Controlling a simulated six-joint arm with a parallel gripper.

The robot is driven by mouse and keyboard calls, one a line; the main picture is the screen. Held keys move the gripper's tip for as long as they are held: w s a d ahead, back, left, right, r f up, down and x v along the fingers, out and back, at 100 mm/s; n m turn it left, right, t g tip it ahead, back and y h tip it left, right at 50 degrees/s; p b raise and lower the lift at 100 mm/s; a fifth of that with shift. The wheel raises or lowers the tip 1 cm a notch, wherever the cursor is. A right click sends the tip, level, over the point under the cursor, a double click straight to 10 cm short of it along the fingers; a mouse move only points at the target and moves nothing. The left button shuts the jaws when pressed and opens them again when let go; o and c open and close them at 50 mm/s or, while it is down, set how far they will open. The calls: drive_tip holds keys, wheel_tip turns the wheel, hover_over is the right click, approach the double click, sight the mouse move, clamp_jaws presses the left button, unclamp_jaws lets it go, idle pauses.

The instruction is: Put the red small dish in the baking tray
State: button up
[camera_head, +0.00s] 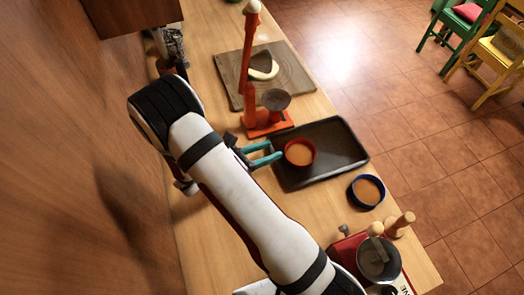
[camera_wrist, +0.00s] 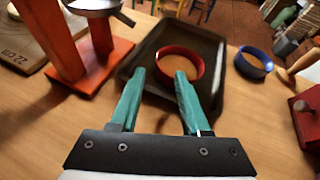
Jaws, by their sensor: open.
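The red small dish (camera_head: 299,152), with an orange-brown inside, sits in the dark baking tray (camera_head: 326,178), toward the tray's near left side. In the wrist view the red dish (camera_wrist: 180,66) lies just beyond my fingertips, inside the tray (camera_wrist: 208,40). My gripper (camera_head: 277,153) has teal fingers, spread apart and open, with the tips at the tray's left edge close to the dish. In the wrist view my gripper (camera_wrist: 160,76) shows a clear gap between its fingers, with nothing held. Whether a fingertip touches the dish I cannot tell.
A blue dish (camera_head: 367,190) stands right of the tray on the counter. An orange scale-like stand (camera_head: 268,122) is close behind the tray. A wooden board (camera_head: 285,82) with a dark bowl-like item lies farther back. A red box (camera_head: 383,262) with a pan stands at the front right.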

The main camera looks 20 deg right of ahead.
drive_tip(key=v, duration=0.3)
drive_tip(key=shift+s+r+m+g, duration=0.3)
drive_tip(key=shift+r+m, duration=0.2)
drive_tip(key=shift+r, duration=0.1)
drive_tip(key=s+d+r+m+g+y, duration=0.3)
drive_tip(key=s+r+m+g+y, duration=0.25)
drive_tip(key=s+r+m, duration=0.6)
drive_tip(key=s+a+r+m+t+y, duration=0.2)
drive_tip(key=s+a+m+y, duration=0.7)
drive_tip(key=m, duration=0.6)
drive_tip(key=shift+s+a+r, duration=0.3)
drive_tip(key=shift+s+r, duration=0.1)
drive_tip(key=shift+r, duration=0.35)
drive_tip(key=o, duration=0.6)
drive_tip(key=shift+w+d+m, duration=0.1)
drive_tip(key=shift+m, duration=0.15)
drive_tip(key=shift+o, duration=1.2)
drive_tip(key=w+d+r+n, duration=0.1)
drive_tip(key=w+d+r, duration=0.1)
drive_tip(key=w+d, duration=0.3)
drive_tip(key=shift+w+d, duration=0.15)
drive_tip(key=shift+d, duration=0.55)
drive_tip(key=d+n+h, duration=0.2)
drive_tip(key=d+n, duration=0.3)
drive_tip(key=d, duration=2)
wheel_tip(320, 180, down, 9)
drive_tip(key=shift+s+a+f, duration=0.2)
drive_tip(key=shift+s+f, duration=0.05)
drive_tip(key=shift+s, duration=0.1)
